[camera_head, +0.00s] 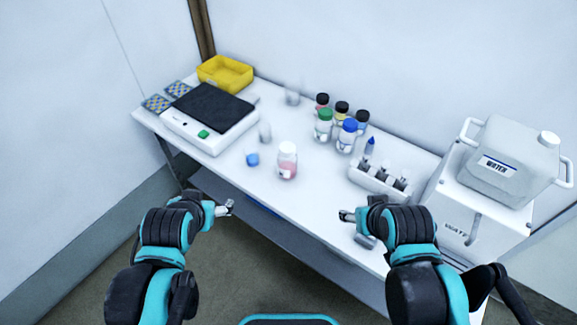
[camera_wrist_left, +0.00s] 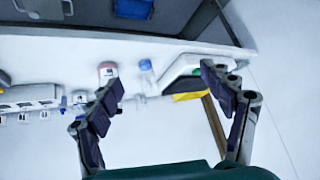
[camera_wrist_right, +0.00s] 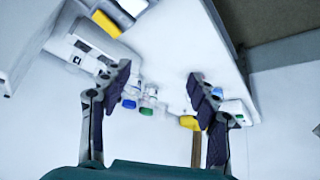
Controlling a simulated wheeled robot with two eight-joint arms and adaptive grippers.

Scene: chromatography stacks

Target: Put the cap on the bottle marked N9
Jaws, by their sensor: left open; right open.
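A bottle with pink contents (camera_head: 287,165) stands upright near the front edge of the bench. Its top looks white and bare; its marking is too small to read. A loose blue cap (camera_head: 252,160) lies on the bench just left of it. In the left wrist view, the bottle (camera_wrist_left: 107,72) and the blue cap (camera_wrist_left: 145,65) lie beyond the fingers. My left gripper (camera_head: 228,208) is open and empty, in front of the bench and below the cap. My right gripper (camera_head: 345,215) is open and empty, over the bench's front edge, right of the bottle.
Several capped bottles, including green-capped (camera_head: 323,126) and blue-capped (camera_head: 347,137) ones, stand behind. A white rack (camera_head: 375,182) and water container (camera_head: 510,160) are right. Clear glassware (camera_head: 265,132) stands near the cap.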

